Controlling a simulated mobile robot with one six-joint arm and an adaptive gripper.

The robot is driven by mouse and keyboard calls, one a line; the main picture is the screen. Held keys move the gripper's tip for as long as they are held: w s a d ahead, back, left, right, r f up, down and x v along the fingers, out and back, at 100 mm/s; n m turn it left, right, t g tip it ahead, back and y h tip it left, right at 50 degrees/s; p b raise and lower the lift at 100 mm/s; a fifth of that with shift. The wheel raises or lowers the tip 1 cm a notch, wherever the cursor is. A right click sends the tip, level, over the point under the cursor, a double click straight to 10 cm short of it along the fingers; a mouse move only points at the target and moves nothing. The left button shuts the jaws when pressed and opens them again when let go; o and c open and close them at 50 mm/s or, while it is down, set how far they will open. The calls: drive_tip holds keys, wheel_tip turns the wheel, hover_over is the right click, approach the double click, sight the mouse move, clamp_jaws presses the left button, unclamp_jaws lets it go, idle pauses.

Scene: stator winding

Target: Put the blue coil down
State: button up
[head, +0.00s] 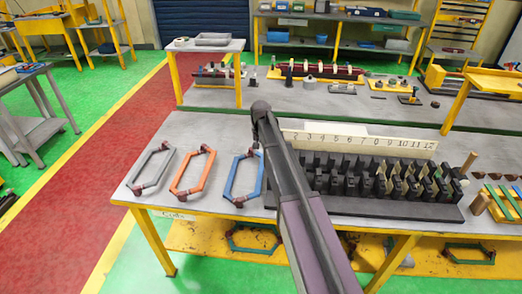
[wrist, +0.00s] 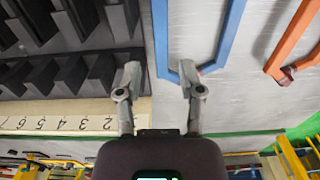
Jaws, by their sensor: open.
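The blue coil (head: 230,174), a long six-sided loop with dark red ends, lies flat on the grey table just left of the black slotted stator (head: 350,207). In the wrist view one long side of the blue coil (wrist: 161,35) runs between the two fingers. My gripper (wrist: 159,78) is open, with one finger on each side of that bar and a gap to it. The right finger covers part of the coil's near end. In the head view my arm hides most of the gripper, above the coil's right side.
An orange coil (head: 178,172) and a grey coil (head: 141,168) lie left of the blue one. A numbered strip (head: 358,140) stands behind the stator's black teeth. Wooden pegs (head: 478,203) stand to its right. More coils (head: 254,249) sit on the yellow lower shelf.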

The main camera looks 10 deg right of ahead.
drive_tip(key=s+n, duration=0.3)
drive_tip(key=s, duration=2.6)
drive_tip(key=shift+n, duration=0.3)
drive_tip(key=shift+d, duration=0.1)
